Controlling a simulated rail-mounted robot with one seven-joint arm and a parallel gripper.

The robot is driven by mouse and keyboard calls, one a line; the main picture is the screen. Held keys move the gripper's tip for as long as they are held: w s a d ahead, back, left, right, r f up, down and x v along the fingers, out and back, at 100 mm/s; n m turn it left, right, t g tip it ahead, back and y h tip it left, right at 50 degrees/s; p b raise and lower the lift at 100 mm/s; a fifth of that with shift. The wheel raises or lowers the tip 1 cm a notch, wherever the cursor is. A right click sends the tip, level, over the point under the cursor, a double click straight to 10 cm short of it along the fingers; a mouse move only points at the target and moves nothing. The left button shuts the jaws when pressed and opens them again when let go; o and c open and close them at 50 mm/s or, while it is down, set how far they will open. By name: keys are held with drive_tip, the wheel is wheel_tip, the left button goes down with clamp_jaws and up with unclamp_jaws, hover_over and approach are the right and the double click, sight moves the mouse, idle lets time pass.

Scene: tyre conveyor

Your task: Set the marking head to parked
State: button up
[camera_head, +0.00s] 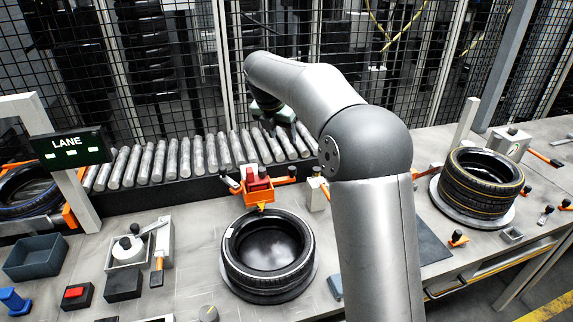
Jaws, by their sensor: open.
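What looks like the marking head is an orange bracket with a red block on top (259,187), at the back edge of the centre tyre (268,250). Its orange tip points down near the tyre's rim; I cannot tell if it touches. An orange lever with a dark knob sticks out on its right. My arm reaches up, bends left and ends over the roller conveyor (200,155). My gripper (268,127) is small and dark there, beyond the marking head, open, with its fingers hard to make out. I see nothing held.
Stacked tyres (479,183) stand on a round plate at the right. A blue bin (36,258), a red button box (76,295) and a knobbed fixture (130,250) are at the left. A LANE sign (70,147) hangs over another tyre (28,193). Mesh fencing closes the back.

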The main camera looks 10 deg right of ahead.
sight(292, 168)
drive_tip(key=p+x, duration=0.2)
drive_tip(key=x, duration=1.5)
drive_tip(key=shift+w, duration=0.1)
drive_tip(key=shift+c, duration=0.3)
